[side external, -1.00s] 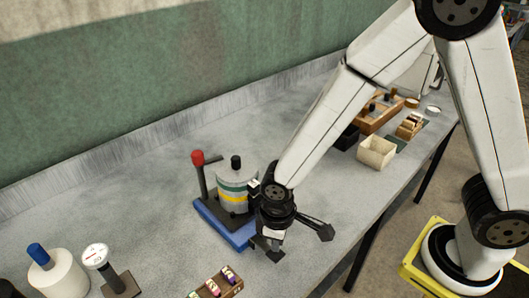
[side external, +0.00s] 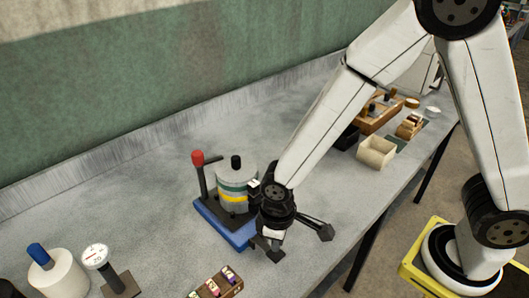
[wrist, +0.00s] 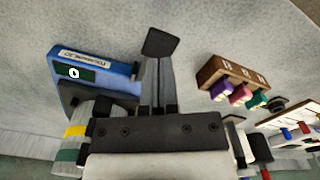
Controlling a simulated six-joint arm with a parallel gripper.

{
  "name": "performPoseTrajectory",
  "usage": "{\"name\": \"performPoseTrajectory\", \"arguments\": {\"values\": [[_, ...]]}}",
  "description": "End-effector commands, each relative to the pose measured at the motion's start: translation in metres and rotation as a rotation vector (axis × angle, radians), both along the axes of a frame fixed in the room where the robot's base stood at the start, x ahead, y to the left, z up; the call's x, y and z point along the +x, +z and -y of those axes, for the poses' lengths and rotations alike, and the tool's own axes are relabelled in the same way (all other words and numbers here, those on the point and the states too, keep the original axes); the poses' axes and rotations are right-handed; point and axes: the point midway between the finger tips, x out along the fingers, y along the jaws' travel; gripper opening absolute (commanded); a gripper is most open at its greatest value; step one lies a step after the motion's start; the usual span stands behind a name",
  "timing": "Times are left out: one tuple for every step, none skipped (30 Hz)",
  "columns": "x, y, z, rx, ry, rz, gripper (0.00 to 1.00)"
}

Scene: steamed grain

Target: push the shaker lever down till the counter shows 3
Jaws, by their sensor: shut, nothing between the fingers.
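The shaker stands mid-bench in the side view: a blue base (side external: 222,226), a grey canister (side external: 236,182) with teal and yellow bands and a black top, and a dark upright lever with a red knob (side external: 198,157) at its left. My gripper (side external: 269,249) is low in front of the base's right end, apart from the lever. In the wrist view my gripper (wrist: 160,44) is shut and empty, beside the blue base (wrist: 116,66). The counter (wrist: 74,73) on the base reads 0. The lever does not show clearly in the wrist view.
A brown block of coloured vials (side external: 216,284) sits at the front edge; it also shows in the wrist view (wrist: 232,80). A dial gauge (side external: 97,257) and a white cylinder with a blue top (side external: 58,276) stand front left. A cream box (side external: 376,152) is at right. Bench left of the lever is clear.

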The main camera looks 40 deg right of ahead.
Motion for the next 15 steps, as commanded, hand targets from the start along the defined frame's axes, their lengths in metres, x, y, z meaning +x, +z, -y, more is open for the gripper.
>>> {"name": "performPoseTrajectory", "arguments": {"values": [[0.000, 0.000, 0.000, 0.000, 0.000, 0.000, 0.00], [0.000, -0.001, 0.000, 0.000, 0.000, 0.000, 0.00], [0.000, -0.001, 0.000, -0.001, 0.000, -0.001, 0.00], [0.000, -0.002, 0.000, -0.001, 0.000, -0.001, 0.00], [0.000, -0.003, 0.000, -0.001, 0.000, -0.001, 0.00], [0.000, -0.004, 0.000, -0.001, 0.000, -0.001, 0.00], [0.000, -0.005, 0.000, -0.001, 0.000, -0.001, 0.00], [0.000, -0.006, 0.000, 0.000, 0.000, 0.000, 0.00], [0.000, -0.007, 0.000, 0.000, 0.000, 0.000, 0.00], [0.000, -0.008, 0.000, 0.000, 0.000, 0.000, 0.00], [0.000, -0.009, 0.000, -0.001, 0.000, -0.001, 0.00], [0.000, -0.011, 0.000, -0.001, 0.000, -0.001, 0.00], [0.000, -0.012, 0.000, -0.001, 0.000, -0.001, 0.00], [0.000, -0.013, 0.000, -0.001, 0.000, -0.001, 0.00], [0.000, -0.014, 0.000, -0.001, 0.000, -0.001, 0.00]]}}
